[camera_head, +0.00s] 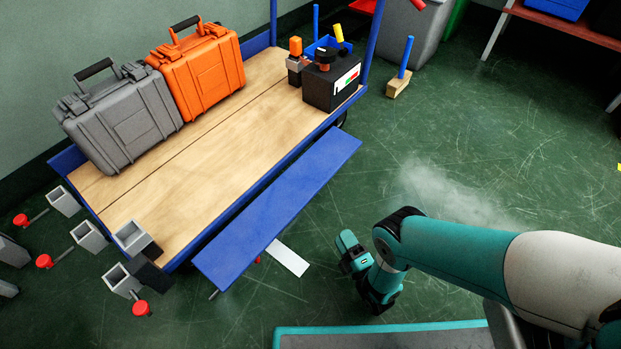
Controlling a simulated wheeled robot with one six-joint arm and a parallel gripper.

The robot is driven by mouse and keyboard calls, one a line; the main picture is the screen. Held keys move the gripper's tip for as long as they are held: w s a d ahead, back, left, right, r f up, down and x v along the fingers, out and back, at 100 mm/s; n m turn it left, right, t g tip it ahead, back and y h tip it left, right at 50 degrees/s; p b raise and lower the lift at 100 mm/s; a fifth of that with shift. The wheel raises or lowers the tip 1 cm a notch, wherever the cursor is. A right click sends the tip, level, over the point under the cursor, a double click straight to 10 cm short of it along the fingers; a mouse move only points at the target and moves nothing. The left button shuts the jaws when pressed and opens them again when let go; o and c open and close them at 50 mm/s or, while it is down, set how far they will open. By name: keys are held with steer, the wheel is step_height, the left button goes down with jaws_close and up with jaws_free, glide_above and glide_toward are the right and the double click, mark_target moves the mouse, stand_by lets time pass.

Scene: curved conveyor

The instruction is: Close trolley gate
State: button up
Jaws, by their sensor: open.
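The trolley (205,165) has a wooden deck in a blue frame, in the left half of the view. Its gate (280,210) is a long blue panel along the near right side. The panel lies folded outward, below the deck edge, and does not stand upright. My gripper (352,257) is right of the panel, apart from it, over the green floor. It is open and empty; its fingertips are small and hard to make out.
Grey (122,115) and orange (201,72) cases and a black box (331,82) stand on the deck. Grey sockets with red knobs (142,308) are at the near left corner. A white strip (288,257) lies beside the gate.

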mark_target(314, 189)
steer(key=shift+w+b, duration=0.3)
steer(key=shift+w, duration=0.1)
steer(key=b+x, duration=0.4)
steer(key=x, duration=0.1)
steer(key=b+x, duration=0.5)
steer(key=x, duration=0.1)
steer(key=b+x, duration=0.4)
steer(key=x, duration=0.2)
steer(key=shift+s+a, duration=0.25)
steer(key=shift+a, duration=0.05)
steer(key=shift+c, duration=0.3)
jaws_close()
